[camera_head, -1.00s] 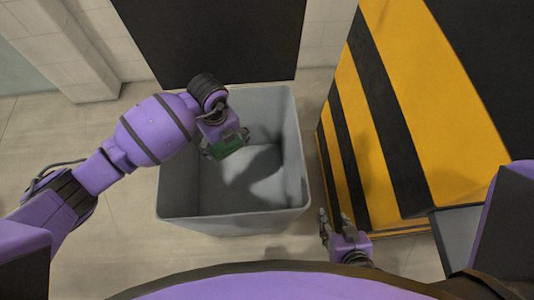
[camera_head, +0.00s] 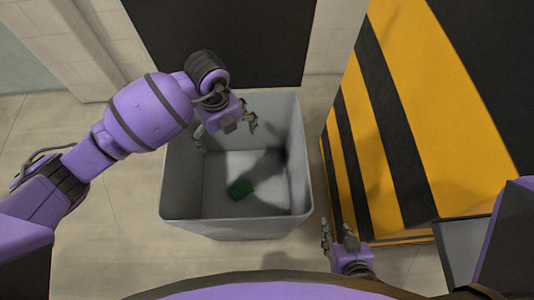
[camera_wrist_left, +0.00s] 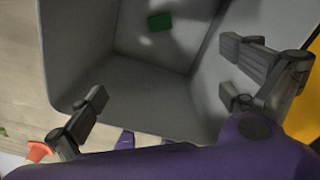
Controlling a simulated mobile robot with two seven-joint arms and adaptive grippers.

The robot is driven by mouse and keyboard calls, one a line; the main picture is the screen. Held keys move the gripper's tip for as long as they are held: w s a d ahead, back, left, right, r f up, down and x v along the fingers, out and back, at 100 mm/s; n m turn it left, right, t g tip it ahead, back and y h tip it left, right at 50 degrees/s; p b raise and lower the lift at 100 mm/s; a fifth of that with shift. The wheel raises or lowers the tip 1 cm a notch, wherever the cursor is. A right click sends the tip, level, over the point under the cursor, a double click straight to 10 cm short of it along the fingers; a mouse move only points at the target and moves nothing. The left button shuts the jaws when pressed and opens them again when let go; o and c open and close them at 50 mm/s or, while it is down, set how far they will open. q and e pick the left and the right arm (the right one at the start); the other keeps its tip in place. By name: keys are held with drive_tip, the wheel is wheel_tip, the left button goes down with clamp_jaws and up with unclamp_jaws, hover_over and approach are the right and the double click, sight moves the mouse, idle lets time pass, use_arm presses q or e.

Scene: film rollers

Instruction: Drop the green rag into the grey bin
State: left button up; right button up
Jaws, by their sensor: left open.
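The grey bin (camera_head: 186,226) stands on the floor in the middle of the head view. The green rag (camera_head: 240,188) is inside it, small and dark, low down near its bottom; I cannot tell if it has come to rest. The rag also shows inside the bin in the left wrist view (camera_wrist_left: 160,22). My left gripper (camera_head: 226,135) is over the bin, open and empty, clear of the rag. Its spread fingers also show in the left wrist view (camera_wrist_left: 165,100). My right gripper (camera_head: 336,231) is low, right of the bin, with its fingers apart and nothing between them.
A yellow-and-black striped block (camera_head: 392,120) stands close to the right of the bin. A black panel (camera_head: 225,40) is behind it. An orange cone (camera_wrist_left: 38,150) shows at the lower left of the left wrist view. Floor left of the bin is clear.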

use_arm(q)
drive_tip(key=shift+r, duration=2.3)
